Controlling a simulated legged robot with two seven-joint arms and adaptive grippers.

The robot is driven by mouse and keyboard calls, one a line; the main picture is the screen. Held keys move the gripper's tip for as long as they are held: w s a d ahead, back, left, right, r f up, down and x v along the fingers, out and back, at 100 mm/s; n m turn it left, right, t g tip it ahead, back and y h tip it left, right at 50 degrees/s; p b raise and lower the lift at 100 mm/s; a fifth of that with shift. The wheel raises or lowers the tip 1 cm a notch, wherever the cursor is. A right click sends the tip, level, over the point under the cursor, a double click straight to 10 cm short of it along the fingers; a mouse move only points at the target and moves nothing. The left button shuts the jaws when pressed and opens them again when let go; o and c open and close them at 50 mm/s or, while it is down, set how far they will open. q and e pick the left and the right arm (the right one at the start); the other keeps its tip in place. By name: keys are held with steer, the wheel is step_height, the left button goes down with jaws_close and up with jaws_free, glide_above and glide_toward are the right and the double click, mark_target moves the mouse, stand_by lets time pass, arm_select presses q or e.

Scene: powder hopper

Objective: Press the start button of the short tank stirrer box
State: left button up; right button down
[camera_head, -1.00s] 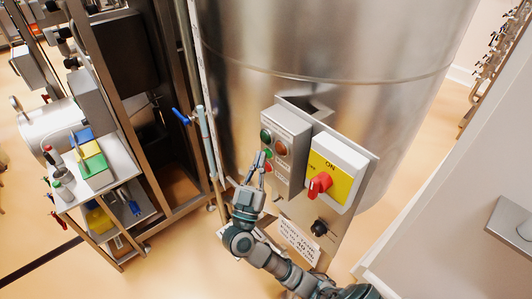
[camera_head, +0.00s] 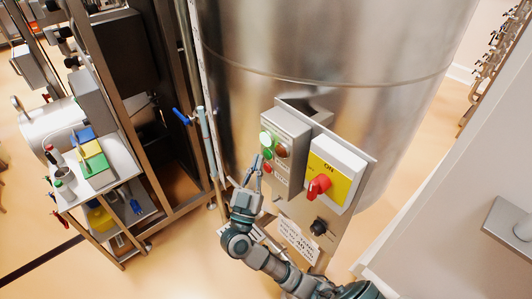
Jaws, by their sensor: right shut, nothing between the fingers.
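The grey stirrer box (camera_head: 292,143) is mounted on a plate on the front of the steel tank (camera_head: 330,45). Its upper left green lamp (camera_head: 265,138) glows bright. A dark reddish lamp (camera_head: 281,152) sits to its right. A green button (camera_head: 267,154) is below the bright lamp, with a red button (camera_head: 268,169) lower down. My right gripper (camera_head: 255,161) is shut and empty, pointing up, with its fingertips just left of the green button. I cannot tell whether they touch it. My left gripper is not in view.
A yellow and white switch box with a red knob (camera_head: 319,185) is right of the stirrer box. A black knob (camera_head: 319,228) and a label (camera_head: 297,240) are below. A metal rack with a tray cart (camera_head: 118,168) stands left. A pale panel (camera_head: 455,200) is at right.

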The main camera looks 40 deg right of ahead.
steer(key=shift+a, duration=0.15)
steer(key=shift+a, duration=0.1)
steer(key=a, duration=0.1)
steer(key=a+p, duration=0.1)
steer(key=a, duration=0.3)
steer(key=shift+s, duration=0.25)
steer(key=shift+d, duration=0.1)
stand_by(0.6)
